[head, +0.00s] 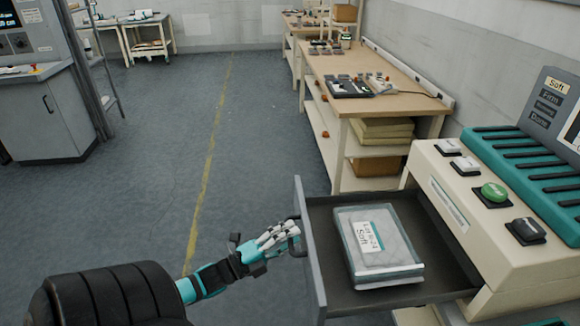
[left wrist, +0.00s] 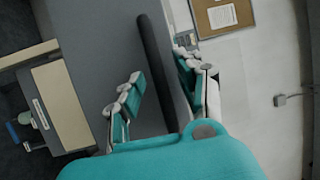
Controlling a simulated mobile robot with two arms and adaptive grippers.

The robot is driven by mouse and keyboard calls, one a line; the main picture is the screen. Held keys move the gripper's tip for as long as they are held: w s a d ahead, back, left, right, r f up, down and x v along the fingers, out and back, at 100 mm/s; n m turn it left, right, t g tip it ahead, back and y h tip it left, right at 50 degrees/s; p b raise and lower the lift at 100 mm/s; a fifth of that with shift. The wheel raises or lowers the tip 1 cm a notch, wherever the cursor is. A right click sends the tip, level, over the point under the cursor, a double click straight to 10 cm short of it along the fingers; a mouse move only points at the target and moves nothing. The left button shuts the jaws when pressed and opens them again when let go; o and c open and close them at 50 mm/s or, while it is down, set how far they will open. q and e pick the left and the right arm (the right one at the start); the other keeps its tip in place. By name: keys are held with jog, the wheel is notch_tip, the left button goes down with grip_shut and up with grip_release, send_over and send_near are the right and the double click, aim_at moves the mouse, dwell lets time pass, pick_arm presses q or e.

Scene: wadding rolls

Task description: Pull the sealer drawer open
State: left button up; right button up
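The sealer (head: 470,200) is a cream machine with a teal ribbed top at the right. Its grey drawer (head: 310,255) stands pulled out, and its inside shows. A clear-wrapped pack labelled "Soft" (head: 375,248) lies in it. My left gripper (head: 278,236) is at the outer face of the drawer front, at the dark handle. In the left wrist view the handle bar (left wrist: 155,70) runs between the spread fingers of my left gripper (left wrist: 160,78), with gaps beside it, so the gripper looks open around the bar. My right gripper is not in view.
The sealer carries a green button (head: 494,192) and several other buttons. A workbench (head: 380,100) with foam on its shelf stands behind the drawer. A grey cabinet (head: 45,110) stands at the far left. The floor (head: 150,185) left of the drawer is clear.

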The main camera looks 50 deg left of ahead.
pick_arm(q)
jog(key=v, duration=1.1)
jog(key=shift+s, duration=0.4)
jog(key=shift+a, duration=0.1)
